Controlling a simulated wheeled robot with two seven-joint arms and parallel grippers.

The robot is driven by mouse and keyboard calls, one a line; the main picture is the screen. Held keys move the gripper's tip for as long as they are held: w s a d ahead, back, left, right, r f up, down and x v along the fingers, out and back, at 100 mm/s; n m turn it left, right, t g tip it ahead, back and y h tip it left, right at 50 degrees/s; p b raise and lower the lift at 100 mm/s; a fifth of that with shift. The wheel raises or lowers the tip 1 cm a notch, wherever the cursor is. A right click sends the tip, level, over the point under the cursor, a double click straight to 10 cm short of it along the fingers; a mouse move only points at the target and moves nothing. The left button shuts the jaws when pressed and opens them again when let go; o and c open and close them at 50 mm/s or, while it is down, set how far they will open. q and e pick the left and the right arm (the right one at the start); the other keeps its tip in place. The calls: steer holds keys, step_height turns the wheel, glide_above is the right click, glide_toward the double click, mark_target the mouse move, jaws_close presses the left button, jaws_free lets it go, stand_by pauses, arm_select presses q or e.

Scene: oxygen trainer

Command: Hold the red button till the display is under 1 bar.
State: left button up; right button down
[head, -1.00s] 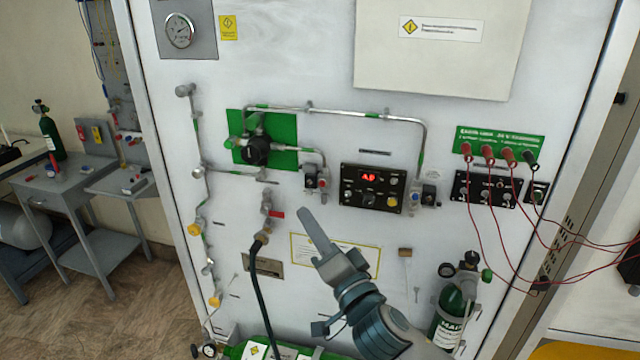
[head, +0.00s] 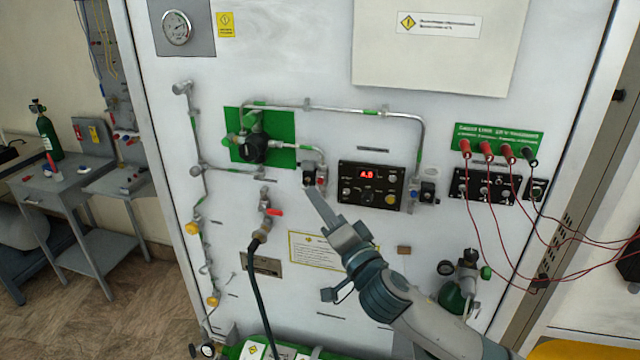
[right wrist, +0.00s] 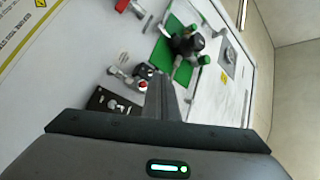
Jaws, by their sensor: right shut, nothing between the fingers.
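The red button (head: 321,182) is a small red spot on the fitting at the end of the pipe, left of the black control panel (head: 347,198). It also shows in the right wrist view (right wrist: 142,85), just left of my fingertips. The display (head: 367,174) on that panel is lit with red digits, too blurred to read surely. My right gripper (head: 312,192) is shut and empty, its fingertips just below the fitting and slightly left of the button. The fingers also show in the right wrist view (right wrist: 160,97). I cannot tell whether they touch anything. My left gripper is out of view.
A green plate with a black regulator (head: 253,149) is left of the button, and steel pipes run above. A hose valve with a red handle (head: 274,212) is at lower left. Red cables (head: 475,215) hang at the right. A green cylinder (head: 455,297) stands lower right.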

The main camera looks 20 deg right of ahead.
mark_target(320, 182)
steer(key=shift+w+d, duration=0.5)
steer(key=shift+w, duration=0.3)
stand_by(1.6)
steer(key=shift+w+d, duration=0.2)
steer(key=shift+w, duration=0.1)
steer(key=shift+w+d, duration=0.25)
steer(key=shift+w, duration=0.1)
stand_by(4.9)
